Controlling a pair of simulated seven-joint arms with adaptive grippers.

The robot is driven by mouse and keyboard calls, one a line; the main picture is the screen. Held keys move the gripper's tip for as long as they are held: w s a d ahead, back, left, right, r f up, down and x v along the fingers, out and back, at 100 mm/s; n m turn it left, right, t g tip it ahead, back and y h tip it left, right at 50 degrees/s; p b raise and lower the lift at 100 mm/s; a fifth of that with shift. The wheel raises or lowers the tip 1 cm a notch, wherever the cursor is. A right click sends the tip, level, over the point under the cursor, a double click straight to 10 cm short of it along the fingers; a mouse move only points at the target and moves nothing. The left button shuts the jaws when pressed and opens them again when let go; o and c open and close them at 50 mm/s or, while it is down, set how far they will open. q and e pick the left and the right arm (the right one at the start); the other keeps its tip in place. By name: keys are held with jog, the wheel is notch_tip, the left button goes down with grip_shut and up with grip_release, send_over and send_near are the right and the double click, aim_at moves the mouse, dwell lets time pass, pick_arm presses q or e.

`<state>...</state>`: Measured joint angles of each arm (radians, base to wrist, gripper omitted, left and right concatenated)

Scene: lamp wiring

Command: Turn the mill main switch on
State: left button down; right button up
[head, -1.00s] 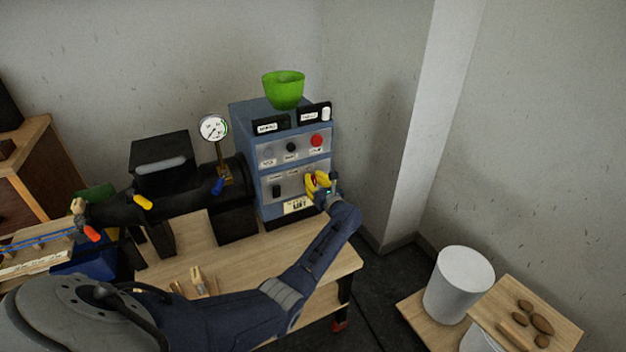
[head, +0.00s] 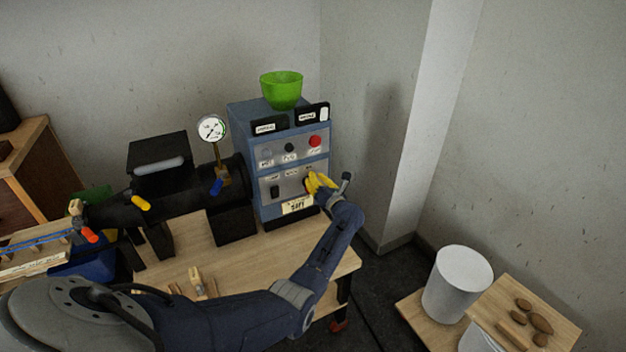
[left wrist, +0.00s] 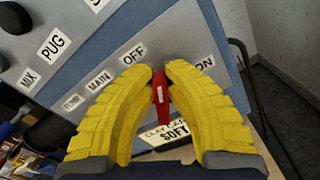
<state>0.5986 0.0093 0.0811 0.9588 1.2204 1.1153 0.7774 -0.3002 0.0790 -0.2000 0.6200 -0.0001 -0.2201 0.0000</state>
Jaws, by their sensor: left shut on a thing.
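The mill's blue control box (head: 243,140) stands at the back right of the bench. Its main switch is a red handle with a white stripe (left wrist: 160,92), on the lower grey panel with the printed words MAIN, OFF and ON. In the left wrist view the top of the handle lies between the OFF label (left wrist: 133,54) and the ON label (left wrist: 203,64). My left gripper (head: 318,182) is at this panel, its yellow fingers shut on the red handle. In the head view the fingers hide the handle. My right gripper is not in view.
A green bowl (head: 282,88) sits on top of the box. A red button (head: 315,141) and a black knob (head: 290,147) are on the upper panel. A pressure gauge (head: 211,129) stands left of the box. A wall corner is close on the right.

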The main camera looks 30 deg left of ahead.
pick_arm(q)
jog(key=shift+w+d+f+m, duration=0.1)
jog(key=shift+w+f+m, duration=0.2)
jog(key=shift+m, duration=1.75)
jog(key=shift+w+d+f+m, duration=0.1)
jog(key=shift+f+m, duration=0.35)
jog(key=shift+m, duration=1.55)
jog(key=shift+w+d+f+m, duration=0.1)
jog(key=shift+w+f+m, duration=0.2)
jog(key=shift+m, duration=1.75)
jog(key=shift+s+f, duration=0.1)
jog(key=c, duration=1.4)
grip_release()
jog(key=v, duration=0.7)
jog(key=shift+s+d, duration=0.15)
jog(key=shift+d, duration=0.1)
